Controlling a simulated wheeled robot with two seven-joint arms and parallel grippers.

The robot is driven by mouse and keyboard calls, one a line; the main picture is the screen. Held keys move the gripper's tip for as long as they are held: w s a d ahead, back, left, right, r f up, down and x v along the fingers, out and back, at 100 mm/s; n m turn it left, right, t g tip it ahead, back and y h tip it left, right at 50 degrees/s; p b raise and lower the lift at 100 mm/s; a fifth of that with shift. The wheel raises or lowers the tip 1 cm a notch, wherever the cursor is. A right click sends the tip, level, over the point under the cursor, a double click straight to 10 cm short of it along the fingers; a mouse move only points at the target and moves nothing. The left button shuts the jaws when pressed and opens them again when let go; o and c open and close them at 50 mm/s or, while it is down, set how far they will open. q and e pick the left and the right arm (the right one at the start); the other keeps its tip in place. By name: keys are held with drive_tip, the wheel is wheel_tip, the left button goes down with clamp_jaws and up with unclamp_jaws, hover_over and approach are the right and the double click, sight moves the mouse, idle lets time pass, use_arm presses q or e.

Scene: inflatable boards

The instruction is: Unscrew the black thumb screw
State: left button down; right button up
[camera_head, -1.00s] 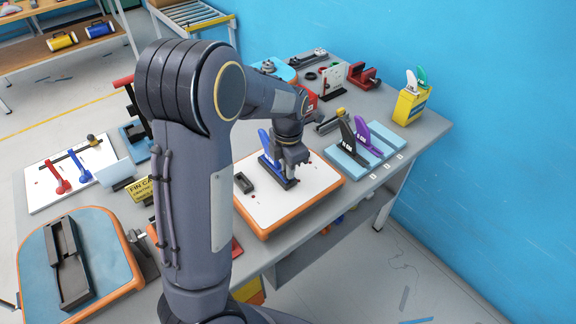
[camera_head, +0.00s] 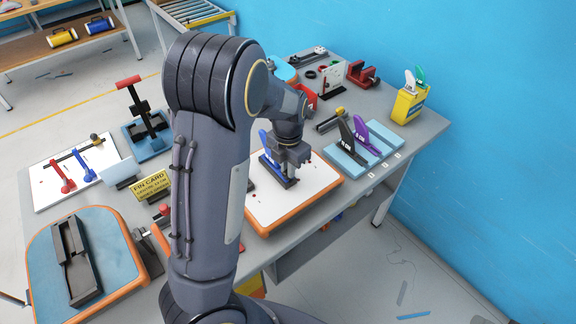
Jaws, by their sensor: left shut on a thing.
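My left gripper (camera_head: 291,160) points down over the white-topped board with an orange edge (camera_head: 318,182). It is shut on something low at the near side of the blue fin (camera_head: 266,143). The blue fin stands upright in a dark base (camera_head: 277,173) on that board. The black thumb screw cannot be made out; the fingers hide the spot where they grip. My right gripper is not in view.
A light blue rack (camera_head: 344,158) with a black and a purple fin stands to the right. A yellow holder (camera_head: 406,106) is at the far right corner. A blue-topped board (camera_head: 104,251) with a dark holder lies at the left. A yellow fin card (camera_head: 151,186) stands near it.

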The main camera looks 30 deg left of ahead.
use_arm(q)
drive_tip(key=shift+s+d+n+p, duration=0.1)
drive_tip(key=shift+s+n+p, duration=0.1)
drive_tip(key=shift+n+p, duration=0.25)
drive_tip(key=shift+f+n+p, duration=0.15)
drive_tip(key=shift+n+p, duration=0.8)
drive_tip(key=shift+n, duration=0.3)
drive_tip(key=c, duration=1.4)
unclamp_jaws()
drive_tip(key=shift+w, duration=0.15)
drive_tip(key=shift+o, duration=0.2)
drive_tip(key=shift+r, duration=0.2)
